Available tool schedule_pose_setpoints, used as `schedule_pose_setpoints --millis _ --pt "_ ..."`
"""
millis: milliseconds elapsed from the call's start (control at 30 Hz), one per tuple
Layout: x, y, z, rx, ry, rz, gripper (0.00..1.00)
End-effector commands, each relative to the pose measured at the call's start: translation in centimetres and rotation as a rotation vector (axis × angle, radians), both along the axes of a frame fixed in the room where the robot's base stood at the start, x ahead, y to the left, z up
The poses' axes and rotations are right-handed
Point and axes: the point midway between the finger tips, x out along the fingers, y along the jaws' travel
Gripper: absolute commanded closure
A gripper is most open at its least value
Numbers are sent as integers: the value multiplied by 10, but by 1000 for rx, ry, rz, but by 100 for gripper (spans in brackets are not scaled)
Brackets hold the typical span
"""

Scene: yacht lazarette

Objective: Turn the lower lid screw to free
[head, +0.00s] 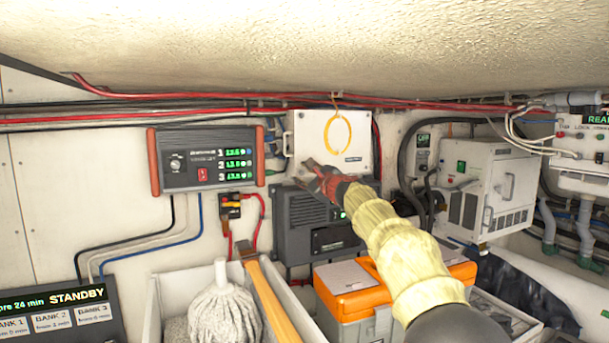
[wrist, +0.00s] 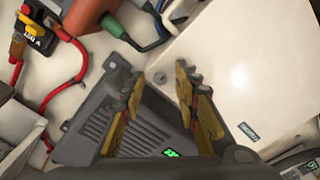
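The white junction box (head: 352,157) is on the wall below the cable run, with a light lid and a small label near its lower edge. In the wrist view its lid (wrist: 255,65) fills the right side. In the head view that corner is hidden by my gripper (head: 312,178). My gripper, seen in the wrist view (wrist: 160,77), is open and empty, with its fingers apart in front of the box's lower edge. I cannot tell whether a fingertip touches the lid.
A yellow loop (head: 335,133) hangs over the lid. A dark grey ribbed unit (head: 296,232) is below the box. A red-ended charger panel (head: 206,160) is to the left. An orange toolbox (head: 352,304) and a mop (head: 222,305) stand below. Red cables run along the top.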

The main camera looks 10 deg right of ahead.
Motion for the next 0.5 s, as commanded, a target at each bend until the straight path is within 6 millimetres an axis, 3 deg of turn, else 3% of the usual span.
schedule_pose_setpoints --millis 133,500 --pt "0 0 0 0 0 0 69" --pt "0 0 0 0 0 0 90"
